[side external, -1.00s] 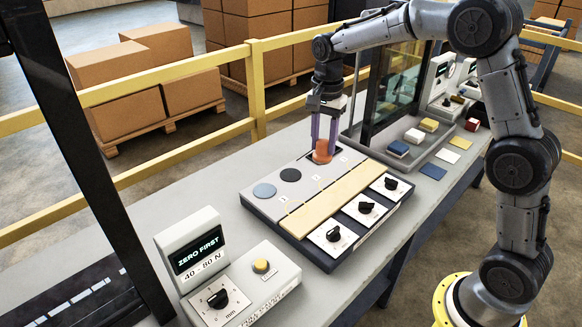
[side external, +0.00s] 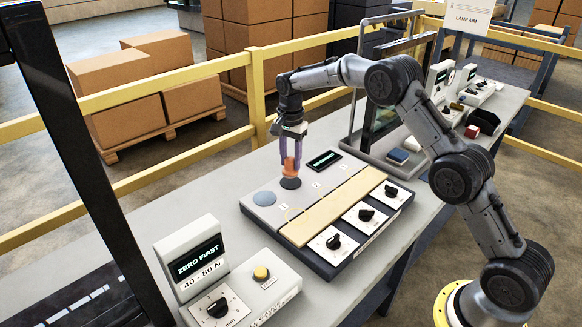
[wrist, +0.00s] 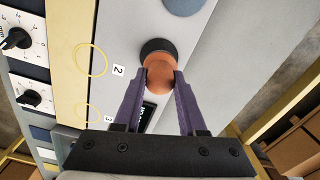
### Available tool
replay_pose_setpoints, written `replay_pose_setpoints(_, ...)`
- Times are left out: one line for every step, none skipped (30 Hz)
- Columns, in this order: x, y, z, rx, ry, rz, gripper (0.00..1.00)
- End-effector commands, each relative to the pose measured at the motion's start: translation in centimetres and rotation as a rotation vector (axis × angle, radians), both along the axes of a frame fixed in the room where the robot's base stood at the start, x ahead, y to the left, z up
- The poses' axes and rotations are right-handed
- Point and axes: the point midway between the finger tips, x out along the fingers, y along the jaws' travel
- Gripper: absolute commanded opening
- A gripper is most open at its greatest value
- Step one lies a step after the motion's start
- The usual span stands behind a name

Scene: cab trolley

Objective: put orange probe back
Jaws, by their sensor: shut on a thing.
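The orange probe (side external: 289,166) is a short cylinder held between the purple fingers of my gripper (side external: 290,162). In the side view it is upright, just above or at the dark round spot (side external: 290,183) on the grey panel; I cannot tell whether they touch. In the wrist view my gripper (wrist: 160,82) is shut on the orange probe (wrist: 159,72), which covers part of the dark spot (wrist: 156,47) beside the label 2. A blue-grey round spot (side external: 264,198) lies to the left on the same panel (side external: 262,216).
A tan strip (side external: 335,207) and several black knobs (side external: 365,215) are on the panel's front side. A small dark display (side external: 324,160) is at the panel's back. A ZERO FIRST console (side external: 196,258) stands at the left. A frame with a tray (side external: 385,165) stands at the right.

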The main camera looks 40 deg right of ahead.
Motion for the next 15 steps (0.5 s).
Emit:
replay_pose_setpoints(-0.2, 0.0, -0.9, 0.001, 0.005, 0.000, 0.00)
replay_pose_setpoints(-0.2, 0.0, -1.3, 0.001, 0.005, 0.000, 0.00)
replay_pose_setpoints(-0.2, 0.0, -1.9, 0.001, 0.005, 0.000, 0.00)
replay_pose_setpoints(-0.2, 0.0, -2.2, 0.001, 0.005, 0.000, 0.00)
replay_pose_setpoints(-0.1, 0.0, -2.5, 0.000, 0.004, 0.000, 0.00)
replay_pose_setpoints(-0.1, 0.0, -2.6, 0.000, 0.002, 0.000, 0.00)
replay_pose_setpoints(-0.1, 0.0, -2.7, 0.000, 0.001, 0.000, 0.00)
replay_pose_setpoints(-0.1, 0.0, -2.6, 0.000, 0.001, 0.000, 0.00)
replay_pose_setpoints(-0.1, 0.0, -2.6, 0.000, 0.001, 0.000, 0.00)
replay_pose_setpoints(-0.1, 0.0, -2.6, 0.000, 0.001, 0.000, 0.00)
replay_pose_setpoints(-0.1, 0.0, -2.6, 0.000, 0.001, 0.000, 0.00)
replay_pose_setpoints(-0.1, 0.0, -2.6, 0.000, 0.001, 0.000, 0.00)
replay_pose_setpoints(-0.1, 0.0, -2.6, -0.001, 0.002, 0.000, 0.00)
replay_pose_setpoints(-0.1, 0.0, -2.7, 0.000, 0.002, 0.000, 0.00)
replay_pose_setpoints(-0.1, 0.0, -2.8, 0.000, 0.002, 0.000, 0.00)
